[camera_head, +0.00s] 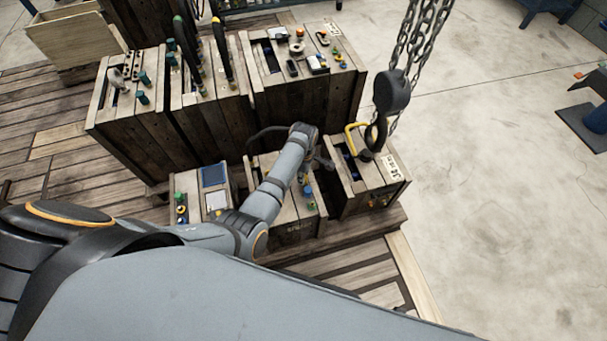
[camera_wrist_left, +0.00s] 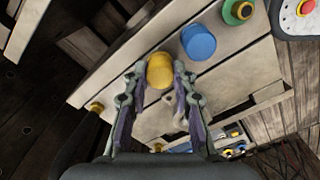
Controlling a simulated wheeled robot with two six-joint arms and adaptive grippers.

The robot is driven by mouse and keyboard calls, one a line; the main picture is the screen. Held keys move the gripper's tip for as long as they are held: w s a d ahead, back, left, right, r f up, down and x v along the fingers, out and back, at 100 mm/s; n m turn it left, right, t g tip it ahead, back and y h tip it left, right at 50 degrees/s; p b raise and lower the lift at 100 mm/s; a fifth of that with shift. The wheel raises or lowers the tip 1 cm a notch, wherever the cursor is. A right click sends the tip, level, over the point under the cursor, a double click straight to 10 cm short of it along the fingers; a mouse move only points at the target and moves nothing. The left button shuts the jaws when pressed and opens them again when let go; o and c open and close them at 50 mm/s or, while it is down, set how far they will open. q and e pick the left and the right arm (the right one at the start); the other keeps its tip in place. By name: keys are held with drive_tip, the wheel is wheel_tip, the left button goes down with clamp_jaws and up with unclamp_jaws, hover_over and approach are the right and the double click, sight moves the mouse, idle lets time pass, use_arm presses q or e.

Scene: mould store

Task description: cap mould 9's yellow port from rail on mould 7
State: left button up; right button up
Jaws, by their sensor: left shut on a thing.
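In the left wrist view my left gripper (camera_wrist_left: 160,75) is shut on a yellow cap (camera_wrist_left: 160,70), which sits between its fingertips. A blue cap (camera_wrist_left: 198,42) and a green port with a yellow centre (camera_wrist_left: 238,10) line up beside it on the pale mould top. In the head view my left gripper (camera_head: 322,165) is over the middle mould (camera_head: 292,208) of the front row, partly hidden by my arm. Blue caps (camera_head: 308,192) show on that mould near the gripper. The mould numbers are too small to read. My right gripper is out of view.
A chain with a dark hook block (camera_head: 391,92) hangs over the front row's right mould (camera_head: 390,187), which has a yellow handle (camera_head: 352,138). The front-left mould (camera_head: 216,200) carries coloured caps. Taller moulds (camera_head: 300,95) stand behind.

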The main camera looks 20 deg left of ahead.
use_arm(q)
drive_tip(key=shift+f, duration=0.2)
drive_tip(key=o, duration=0.8)
drive_tip(key=shift+r, duration=0.1)
drive_tip(key=shift+w+r, duration=0.1)
drive_tip(key=shift+r, duration=0.25)
wheel_tip(320, 180, up, 11)
drive_tip(key=shift+r, duration=0.1)
